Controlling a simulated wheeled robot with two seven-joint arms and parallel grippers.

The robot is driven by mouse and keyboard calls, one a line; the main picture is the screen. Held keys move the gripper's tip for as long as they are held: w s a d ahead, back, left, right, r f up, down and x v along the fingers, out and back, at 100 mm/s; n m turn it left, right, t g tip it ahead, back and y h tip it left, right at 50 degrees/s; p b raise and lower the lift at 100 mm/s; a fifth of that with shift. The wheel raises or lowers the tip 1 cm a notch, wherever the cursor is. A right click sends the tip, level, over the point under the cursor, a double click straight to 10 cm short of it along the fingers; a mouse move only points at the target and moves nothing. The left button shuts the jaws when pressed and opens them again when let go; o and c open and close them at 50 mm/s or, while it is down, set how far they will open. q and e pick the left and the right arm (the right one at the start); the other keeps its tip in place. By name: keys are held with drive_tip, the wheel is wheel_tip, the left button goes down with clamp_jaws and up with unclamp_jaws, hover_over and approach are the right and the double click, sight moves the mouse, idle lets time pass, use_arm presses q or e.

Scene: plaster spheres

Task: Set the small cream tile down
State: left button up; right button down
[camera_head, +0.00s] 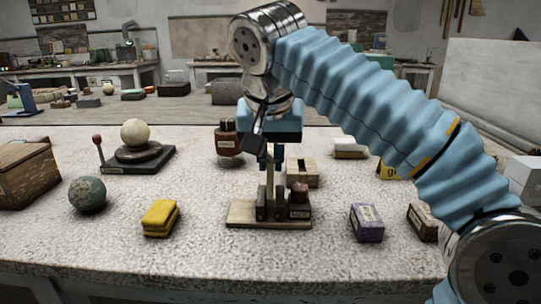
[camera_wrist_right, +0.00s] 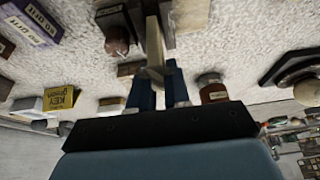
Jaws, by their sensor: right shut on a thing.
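My right gripper (camera_head: 270,165) points down over the middle of the table and is shut on the small cream tile (camera_head: 269,177). In the right wrist view the tile (camera_wrist_right: 156,72) shows as a narrow pale edge between the two blue fingers (camera_wrist_right: 158,88). The tile stands upright above a wooden base (camera_head: 240,213) that bears dark upright blocks (camera_head: 261,206) and a small brown jar. I cannot tell whether the tile's lower end touches the blocks or base. My left gripper is not in view.
A yellow block (camera_head: 160,217) and a green-grey sphere (camera_head: 87,194) lie to the left. A purple box (camera_head: 367,222) stands to the right.

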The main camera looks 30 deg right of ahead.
sight(271, 178)
drive_tip(key=shift+f+b, duration=1.6)
drive_tip(key=shift+f, duration=0.55)
drive_tip(key=c, duration=1)
unclamp_jaws()
drive_tip(key=shift+r+p, duration=2.05)
drive_tip(key=shift+p, duration=0.2)
drive_tip(key=shift+f, duration=0.1)
